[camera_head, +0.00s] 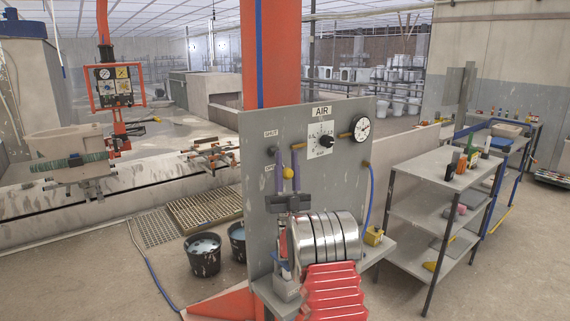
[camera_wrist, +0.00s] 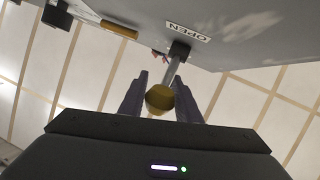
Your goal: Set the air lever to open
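The air lever's yellow ball knob (camera_head: 288,173) is low on the left side of the grey AIR panel (camera_head: 335,185), level with the OPEN label and below the SHUT label (camera_head: 271,132). My gripper (camera_head: 288,150) points up, its two purple fingers on either side of the knob. In the wrist view the knob (camera_wrist: 159,98) sits between the fingers (camera_wrist: 161,78), apparently touching both. The lever's exact angle is hard to tell.
A dial with a black knob (camera_head: 326,141) and a round gauge (camera_head: 361,128) are on the panel's right. Two buckets (camera_head: 202,254) stand on the floor at left. A grey shelf rack (camera_head: 440,205) stands at right. My arm blocks part of the panel's lower ledge.

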